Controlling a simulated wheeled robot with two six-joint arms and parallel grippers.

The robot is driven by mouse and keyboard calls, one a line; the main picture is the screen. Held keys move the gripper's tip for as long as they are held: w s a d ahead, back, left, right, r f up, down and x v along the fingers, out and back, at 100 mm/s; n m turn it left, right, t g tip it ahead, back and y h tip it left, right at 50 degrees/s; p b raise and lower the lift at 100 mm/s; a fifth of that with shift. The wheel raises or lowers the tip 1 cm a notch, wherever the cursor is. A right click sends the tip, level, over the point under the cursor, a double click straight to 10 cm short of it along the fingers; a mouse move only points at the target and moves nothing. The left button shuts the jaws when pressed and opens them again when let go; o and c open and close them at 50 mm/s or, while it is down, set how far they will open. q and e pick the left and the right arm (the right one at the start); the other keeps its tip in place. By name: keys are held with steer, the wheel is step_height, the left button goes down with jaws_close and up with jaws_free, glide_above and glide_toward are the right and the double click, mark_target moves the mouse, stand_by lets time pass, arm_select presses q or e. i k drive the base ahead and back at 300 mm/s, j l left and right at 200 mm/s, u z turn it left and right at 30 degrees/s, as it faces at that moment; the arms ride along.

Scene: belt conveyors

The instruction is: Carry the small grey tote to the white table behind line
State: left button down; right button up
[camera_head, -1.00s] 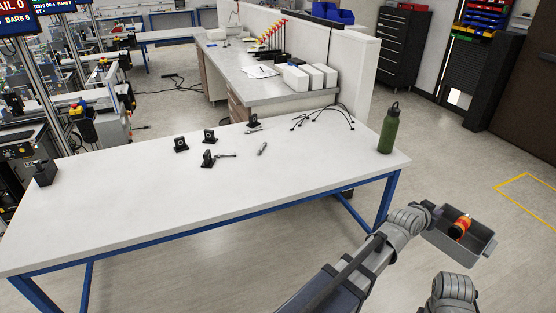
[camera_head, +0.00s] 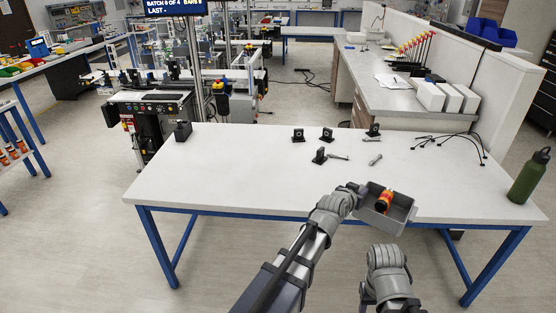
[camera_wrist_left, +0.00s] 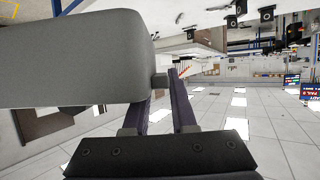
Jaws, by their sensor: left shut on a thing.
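The small grey tote (camera_head: 397,216) is held at the near edge of the white table (camera_head: 240,172) in the head view, with an orange and black item (camera_head: 383,201) inside. My left gripper (camera_head: 363,190) is shut on the tote's left rim. The wrist view, turned upside down, shows the tote's grey side (camera_wrist_left: 75,60) close up and the dark fingers (camera_wrist_left: 167,92) at its edge. Whether the tote touches the table cannot be told. My right arm's wrist shows below the tote, its fingers out of sight.
On the table stand several black brackets (camera_head: 320,155), metal tools (camera_head: 375,160), black cables (camera_head: 450,141), a green bottle (camera_head: 529,177) and a dark block (camera_head: 182,130). The table's left and middle front are clear. A grey counter (camera_head: 405,92) with white boxes stands behind.

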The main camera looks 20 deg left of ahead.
mark_target(224, 184)
steer(key=u, duration=1.2)
steer(key=i+j, duration=0.2)
steer(key=i, duration=0.4)
steer(key=i+j, duration=0.15)
steer(key=i, duration=0.4)
